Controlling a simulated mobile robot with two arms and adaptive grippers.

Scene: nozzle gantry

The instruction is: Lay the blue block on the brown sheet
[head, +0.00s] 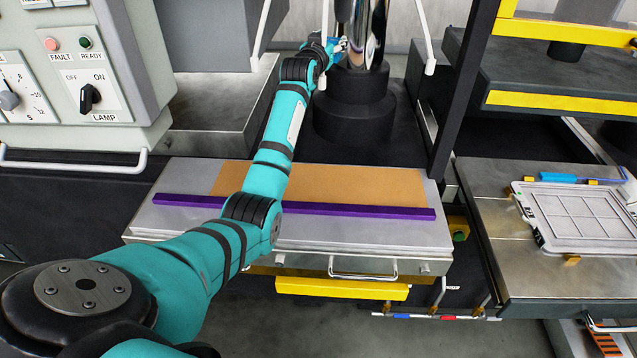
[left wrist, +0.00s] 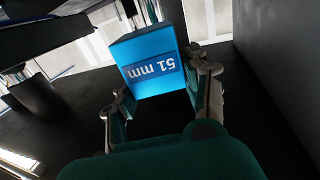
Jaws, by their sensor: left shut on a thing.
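The blue block (left wrist: 150,58), marked "51 mm", is between the fingers of my left gripper (left wrist: 160,92) in the left wrist view, and the gripper is shut on it. In the head view my left gripper (head: 336,46) is far back, beside a shiny upright cylinder and beyond the brown sheet. The block is hardly discernible there. The brown sheet (head: 350,184) lies flat on a grey metal plate in the middle, partly hidden by my left arm. My right gripper is not in view.
A purple bar (head: 350,211) lies along the front of the sheet. A dark round pedestal (head: 355,115) carries the shiny cylinder (head: 362,30). A dark post (head: 463,90) rises at the plate's right. A control panel (head: 75,75) stands left, and a framed panel (head: 575,215) lies right.

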